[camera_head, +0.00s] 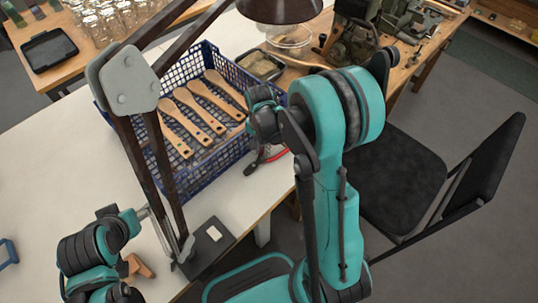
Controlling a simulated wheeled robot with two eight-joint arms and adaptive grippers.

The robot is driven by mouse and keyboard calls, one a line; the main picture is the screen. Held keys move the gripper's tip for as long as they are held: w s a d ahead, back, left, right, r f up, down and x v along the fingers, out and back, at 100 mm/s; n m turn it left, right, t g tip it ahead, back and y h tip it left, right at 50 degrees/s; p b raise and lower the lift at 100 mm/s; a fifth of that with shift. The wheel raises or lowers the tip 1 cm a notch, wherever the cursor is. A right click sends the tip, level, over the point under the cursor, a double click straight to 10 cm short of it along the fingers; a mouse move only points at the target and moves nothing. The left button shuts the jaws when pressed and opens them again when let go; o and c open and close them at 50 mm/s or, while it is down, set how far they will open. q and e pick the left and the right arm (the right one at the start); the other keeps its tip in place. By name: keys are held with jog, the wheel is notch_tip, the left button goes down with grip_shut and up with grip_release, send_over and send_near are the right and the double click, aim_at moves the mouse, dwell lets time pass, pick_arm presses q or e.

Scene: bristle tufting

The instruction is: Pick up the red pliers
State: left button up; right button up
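The red pliers (277,156) lie on the white tabletop, close to the right side of the blue crate. A red handle shows, and dark parts next to it are hard to tell apart from my gripper. My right arm reaches in from the bottom right, and its dark wrist and gripper (264,118) are above and near the pliers. Its fingers are not clear, so I cannot tell whether they are open or touch the pliers. My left arm is folded at the lower left, away from the pliers, and its fingers cannot be made out.
The blue crate (222,165) holds several wooden brush bodies (187,109). A dark lamp (136,150) rises in front of it from a base (205,247) on the table. A black chair (400,180) stands at right. The table's left part is mostly clear.

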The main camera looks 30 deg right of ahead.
jog(key=shift+r, duration=0.1)
grip_shut()
